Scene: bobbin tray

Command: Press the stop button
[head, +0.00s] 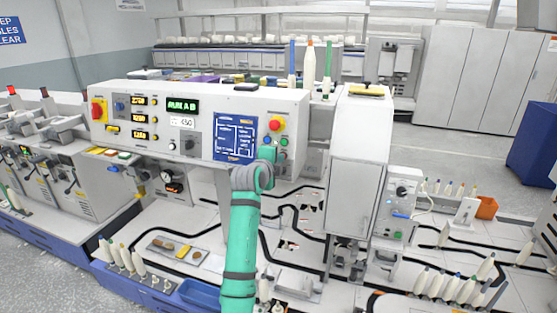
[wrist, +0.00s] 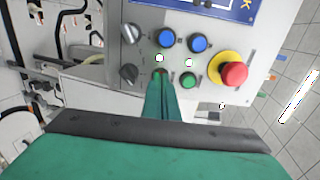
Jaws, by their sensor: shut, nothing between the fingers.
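The grey control panel (head: 215,95) stands upright before me. A red mushroom button on a yellow collar (head: 276,124) sits at its right end; it also shows in the wrist view (wrist: 233,74). In the wrist view there are two blue buttons (wrist: 182,41), a green button (wrist: 188,80) and two small lit lamps. My gripper (wrist: 162,80) is shut and empty, its fingertips at the panel face beside the green button. They cover most of a small dark round spot, perhaps a button. I cannot tell whether they touch it. My gripper (head: 267,154) also shows below the mushroom button.
Grey knobs (wrist: 129,55) stick out near the fingertips in the wrist view. A second red-and-yellow control (head: 98,110) is at the panel's left end. A tall white cabinet (head: 355,160) stands right of the panel. Bobbins and black tracks lie on the bench below.

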